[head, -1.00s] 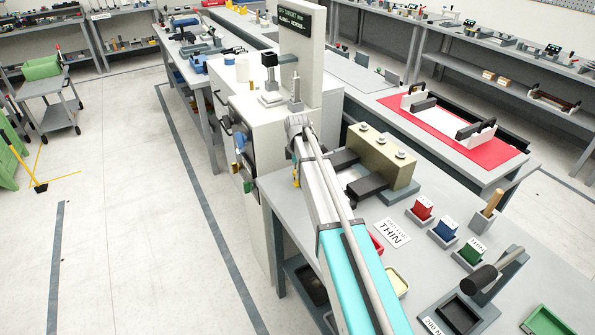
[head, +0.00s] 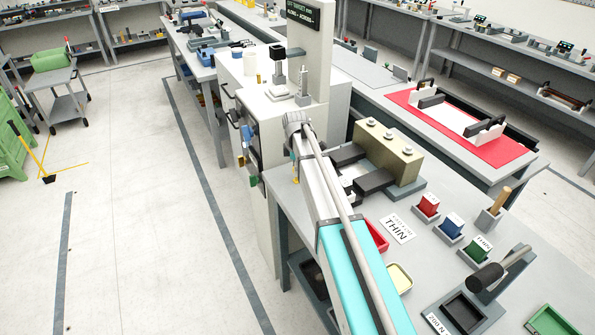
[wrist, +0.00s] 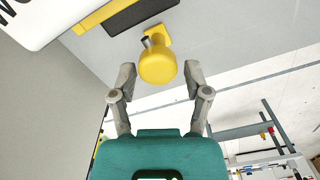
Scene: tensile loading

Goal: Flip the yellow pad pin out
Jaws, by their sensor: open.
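A rounded yellow knob, which I take for the yellow pad pin (wrist: 156,62), sticks out from a grey surface in the wrist view. A short metal stub shows at its upper left, and a yellow base piece lies behind it. My gripper (wrist: 160,72) is open, with one finger on each side of the knob and gaps visible on both sides. Whether the fingertips reach as deep as the knob is hard to tell. In the head view my own arm hides most of the gripper and the knob.
A yellow bar (wrist: 100,17) with a dark strip (wrist: 142,13) lies above the knob. The grey testing machine (head: 310,60) stands beyond the bench. A tan block with dark arms (head: 388,152), a THIN card (head: 397,229) and small coloured blocks sit right of my arm.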

